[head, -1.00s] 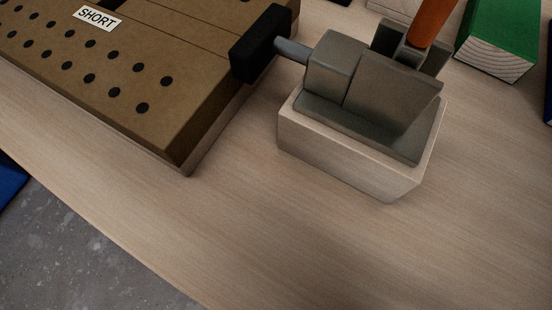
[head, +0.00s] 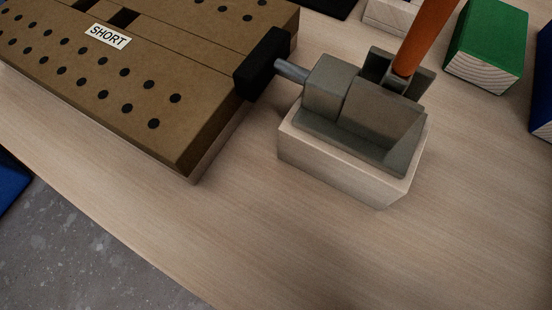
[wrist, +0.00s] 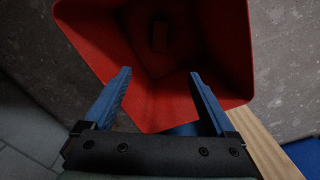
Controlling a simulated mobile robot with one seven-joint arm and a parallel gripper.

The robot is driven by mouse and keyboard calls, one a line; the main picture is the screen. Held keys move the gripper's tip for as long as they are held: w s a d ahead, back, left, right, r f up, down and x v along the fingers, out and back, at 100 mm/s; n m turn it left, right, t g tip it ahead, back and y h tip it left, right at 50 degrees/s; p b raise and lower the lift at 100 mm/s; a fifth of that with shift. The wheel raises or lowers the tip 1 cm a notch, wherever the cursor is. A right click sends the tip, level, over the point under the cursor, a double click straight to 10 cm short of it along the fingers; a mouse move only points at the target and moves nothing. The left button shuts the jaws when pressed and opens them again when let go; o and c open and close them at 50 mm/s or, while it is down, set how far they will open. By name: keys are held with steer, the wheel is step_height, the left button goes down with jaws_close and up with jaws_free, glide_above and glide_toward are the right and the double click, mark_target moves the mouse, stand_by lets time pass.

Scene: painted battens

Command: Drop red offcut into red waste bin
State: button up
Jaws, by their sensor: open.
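The red waste bin (wrist: 85,30) fills the upper middle of the wrist view, seen from above through its open top. A small block (wrist: 158,38) lies at the bottom of the bin, in deep shade. It looks dark reddish, and I cannot tell for sure that it is the red offcut. My gripper (wrist: 159,76) is open, with its two blue fingers apart over the near part of the bin and nothing between them. The head view shows neither the bin nor my gripper.
In the head view a clamp with an orange handle (head: 428,32) sits on a pale block (head: 340,172). Left of it is a brown holed board (head: 150,75) labelled SHORT. A green batten (head: 487,40) lies at the upper right. The bench front (head: 300,250) is clear.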

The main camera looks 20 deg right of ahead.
step_height(320, 180, up, 10)
steer(key=p, duration=0.4)
steer(key=shift+s, duration=0.1)
